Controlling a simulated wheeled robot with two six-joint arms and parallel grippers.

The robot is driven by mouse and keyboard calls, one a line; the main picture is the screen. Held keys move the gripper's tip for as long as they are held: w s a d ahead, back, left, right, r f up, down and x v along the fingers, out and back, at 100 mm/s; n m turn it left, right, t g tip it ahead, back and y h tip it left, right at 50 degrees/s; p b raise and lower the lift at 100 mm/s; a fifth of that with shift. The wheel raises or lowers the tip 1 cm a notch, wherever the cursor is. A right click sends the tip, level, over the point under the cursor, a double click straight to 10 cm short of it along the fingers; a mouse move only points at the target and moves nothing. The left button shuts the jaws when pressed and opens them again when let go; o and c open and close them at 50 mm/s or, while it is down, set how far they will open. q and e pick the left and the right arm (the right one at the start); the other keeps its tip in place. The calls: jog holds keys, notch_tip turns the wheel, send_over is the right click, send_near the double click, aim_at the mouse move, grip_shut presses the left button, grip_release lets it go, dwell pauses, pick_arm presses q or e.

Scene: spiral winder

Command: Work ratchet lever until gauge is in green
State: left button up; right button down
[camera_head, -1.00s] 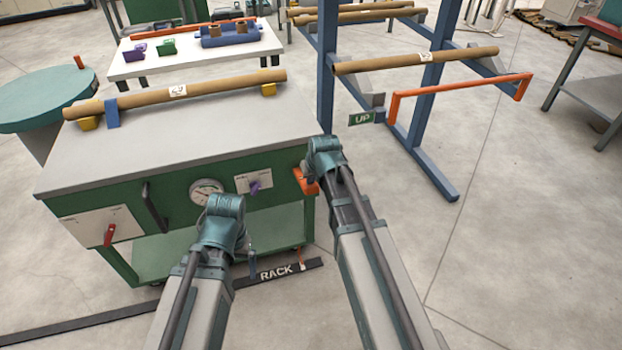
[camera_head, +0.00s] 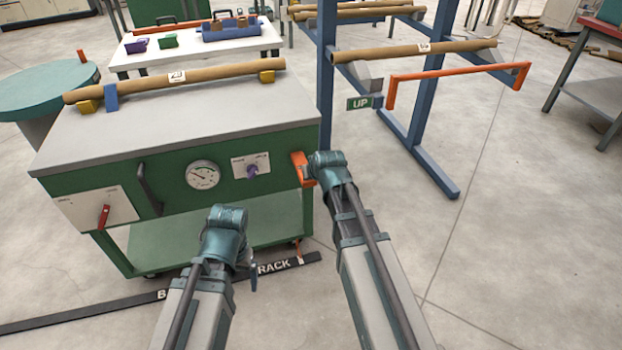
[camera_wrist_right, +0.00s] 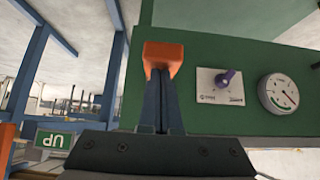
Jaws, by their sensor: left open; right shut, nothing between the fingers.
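The ratchet lever, an orange handle (camera_head: 301,169), is at the right end of the green bench front. The round white gauge (camera_head: 203,175) is on that front, left of the lever. The gauge also shows in the right wrist view (camera_wrist_right: 278,93), with a green arc near its lower edge there; I cannot read the needle exactly. My right gripper (camera_wrist_right: 162,88) is shut with nothing between its fingers, its tips against or just before the orange block; contact is unclear. In the head view, its wrist hides the fingers. My left gripper (camera_head: 252,279) is open, low before the bench, partly hidden.
A purple knob (camera_head: 253,171) on a white plate is between gauge and lever. A red switch (camera_head: 104,215) is at the bench's left. A cardboard tube (camera_head: 190,79) lies on top. A blue rack (camera_head: 431,100) with an UP sign (camera_head: 359,103) stands right.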

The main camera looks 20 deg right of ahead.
jog(key=shift+s+f+b, duration=0.25)
jog(key=shift+f+b, duration=0.75)
jog(key=shift+b, duration=0.05)
pick_arm(q)
notch_tip(320, 180, down, 7)
jog(key=b, duration=0.4)
jog(key=shift+a, duration=0.15)
pick_arm(e)
jog(key=f, duration=0.4)
jog(key=shift+s+f, duration=0.1)
jog(key=shift+s, duration=0.1)
pick_arm(q)
jog(key=shift+b, duration=0.3)
pick_arm(e)
jog(key=shift+f, duration=0.1)
pick_arm(q)
jog(key=shift+r, duration=0.1)
pick_arm(e)
jog(key=shift+r, duration=0.2)
